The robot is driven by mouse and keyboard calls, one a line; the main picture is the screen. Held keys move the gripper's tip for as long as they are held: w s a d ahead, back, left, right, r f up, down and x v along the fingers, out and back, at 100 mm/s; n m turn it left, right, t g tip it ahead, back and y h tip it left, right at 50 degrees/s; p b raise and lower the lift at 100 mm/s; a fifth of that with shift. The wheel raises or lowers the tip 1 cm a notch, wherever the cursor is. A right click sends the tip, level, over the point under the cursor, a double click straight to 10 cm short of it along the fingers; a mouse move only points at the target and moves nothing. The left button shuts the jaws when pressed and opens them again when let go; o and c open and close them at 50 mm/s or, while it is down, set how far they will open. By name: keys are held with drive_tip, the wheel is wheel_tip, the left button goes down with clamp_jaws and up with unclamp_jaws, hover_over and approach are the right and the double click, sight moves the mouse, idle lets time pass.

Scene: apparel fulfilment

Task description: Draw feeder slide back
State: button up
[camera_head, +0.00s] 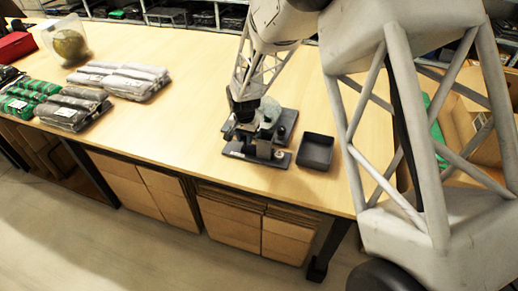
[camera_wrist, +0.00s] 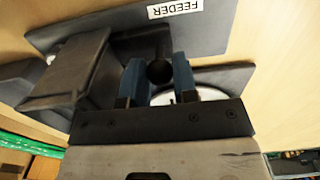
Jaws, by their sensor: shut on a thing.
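The feeder (camera_head: 262,140) is a dark grey fixture on the wooden table, with a flat base and several raised parts. In the wrist view its base plate (camera_wrist: 205,35) carries a white label reading FEEDER (camera_wrist: 187,8). My gripper (camera_wrist: 158,72) is down at the feeder, its two blue fingers on either side of a round dark knob (camera_wrist: 159,72). The fingers are shut on this knob. A dark block (camera_wrist: 68,70) stands to the left of the fingers, and a pale round disc (camera_wrist: 185,95) shows partly behind them. The slide's travel is hidden.
An empty black tray (camera_head: 315,151) sits right of the feeder near the table's front edge. Packed garments (camera_head: 125,80) lie in stacks at the left, beside a clear container (camera_head: 68,42). The table between garments and feeder is clear.

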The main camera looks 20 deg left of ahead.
drive_tip(key=shift+a, duration=2.6)
drive_tip(key=o, duration=0.7)
drive_tip(key=shift+o, duration=0.2)
wheel_tip(320, 180, up, 7)
